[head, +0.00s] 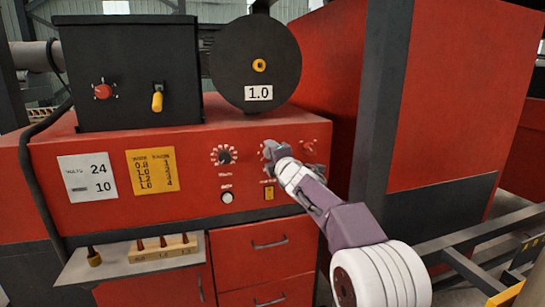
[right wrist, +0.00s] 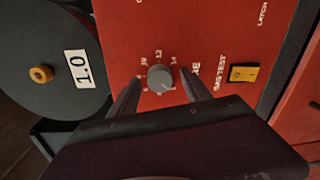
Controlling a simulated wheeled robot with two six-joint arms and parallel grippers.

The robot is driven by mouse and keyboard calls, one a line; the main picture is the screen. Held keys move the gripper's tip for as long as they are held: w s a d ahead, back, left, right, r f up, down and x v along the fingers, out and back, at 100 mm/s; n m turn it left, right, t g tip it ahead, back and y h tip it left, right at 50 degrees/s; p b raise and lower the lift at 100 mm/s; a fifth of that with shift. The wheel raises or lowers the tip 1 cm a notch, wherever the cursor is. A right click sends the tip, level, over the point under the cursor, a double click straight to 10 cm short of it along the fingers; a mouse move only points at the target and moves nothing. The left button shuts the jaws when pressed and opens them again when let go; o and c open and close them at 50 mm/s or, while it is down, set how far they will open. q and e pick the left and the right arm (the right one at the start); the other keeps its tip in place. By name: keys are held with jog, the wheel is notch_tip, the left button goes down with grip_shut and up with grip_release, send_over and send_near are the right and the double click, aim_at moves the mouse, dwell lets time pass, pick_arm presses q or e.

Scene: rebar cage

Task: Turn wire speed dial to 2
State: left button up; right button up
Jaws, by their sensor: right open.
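In the right wrist view a round grey dial (right wrist: 160,78) sits on the red panel, with printed numbers such as 10, 12 and 14 around it. A partly hidden label beside it ends in "RE". My right gripper (right wrist: 159,88) is open, with one finger on either side of this dial; I cannot tell if they touch it. In the head view my right gripper (head: 272,151) is at the panel and covers the dial there. Another black dial (head: 224,155) with a marked scale is left of it. My left gripper is not in view.
A yellow gas test switch (right wrist: 243,73) is beside the dial; it also shows in the head view (head: 268,193). A spool marked 1.0 (head: 256,62) stands above. A yellow chart (head: 151,171) and a white card (head: 87,177) reading 24 and 10 are left. A shelf (head: 80,270) juts out below.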

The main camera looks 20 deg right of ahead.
jog(key=s+b, duration=0.2)
jog(key=s, duration=0.7)
jog(key=shift+d+r, duration=0.15)
jog(key=shift+r, duration=0.1)
jog(key=s+f+m+g, duration=0.3)
jog(key=s+f, duration=0.1)
jog(key=f, duration=0.6)
jog(key=s+a+f+m+g+h, duration=0.1)
jog(key=s+f+m+g, duration=0.2)
jog(key=f, duration=0.6)
jog(key=s+f+m+g, duration=0.2)
jog(key=s+f+m, duration=0.15)
jog(key=f, duration=0.65)
jog(key=s+f+m+g, duration=0.4)
jog(key=s+f+m, duration=0.2)
jog(key=s, duration=0.4)
jog(key=s+a+f+m+g, duration=0.1)
jog(key=s+f+m+g, duration=0.3)
jog(key=s, duration=0.7)
notch_tip(320, 180, down, 3)
jog(key=shift+a+r+m+y, duration=0.1)
jog(key=shift+a+m+y, duration=0.15)
jog(key=shift+m, duration=0.6)
